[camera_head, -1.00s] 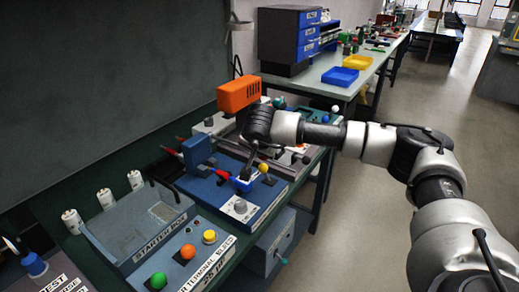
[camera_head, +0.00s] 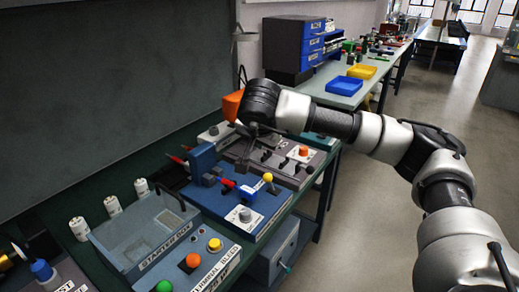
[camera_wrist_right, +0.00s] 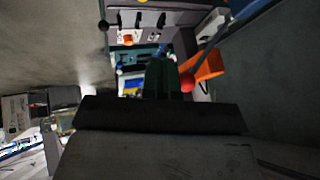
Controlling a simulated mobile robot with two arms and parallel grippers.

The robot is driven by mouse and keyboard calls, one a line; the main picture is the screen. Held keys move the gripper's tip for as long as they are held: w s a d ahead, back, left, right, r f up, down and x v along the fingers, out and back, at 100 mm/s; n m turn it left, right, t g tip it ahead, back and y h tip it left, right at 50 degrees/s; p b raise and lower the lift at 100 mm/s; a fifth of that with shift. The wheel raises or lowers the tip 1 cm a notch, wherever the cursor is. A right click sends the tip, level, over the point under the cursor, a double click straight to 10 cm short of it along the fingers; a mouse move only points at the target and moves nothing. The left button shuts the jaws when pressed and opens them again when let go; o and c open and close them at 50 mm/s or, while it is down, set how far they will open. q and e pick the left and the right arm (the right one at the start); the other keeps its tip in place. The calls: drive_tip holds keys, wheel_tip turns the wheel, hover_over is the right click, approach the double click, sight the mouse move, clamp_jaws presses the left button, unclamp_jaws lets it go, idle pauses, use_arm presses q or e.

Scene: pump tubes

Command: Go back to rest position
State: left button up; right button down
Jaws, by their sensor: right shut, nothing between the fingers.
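My right arm comes in from the right in the head view. My right gripper (camera_head: 246,143) points down above the back of the blue pump station (camera_head: 248,215), near the grey panel behind it. It is shut and empty. In the right wrist view the dark gripper body fills the lower part. A small red and blue piece (camera_head: 240,189) sits on the blue station, beside a yellow knob (camera_head: 267,177). My left gripper is not in view.
An orange box (camera_head: 232,105) stands close behind my right wrist, partly hidden. The starter box (camera_head: 150,235) and a button panel (camera_head: 200,262) are nearer on the bench. White bottles (camera_head: 79,229) line its left. The floor (camera_head: 385,215) is clear on the right.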

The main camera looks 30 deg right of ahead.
drive_tip(key=shift+v, duration=0.85)
drive_tip(key=shift+f, duration=0.1)
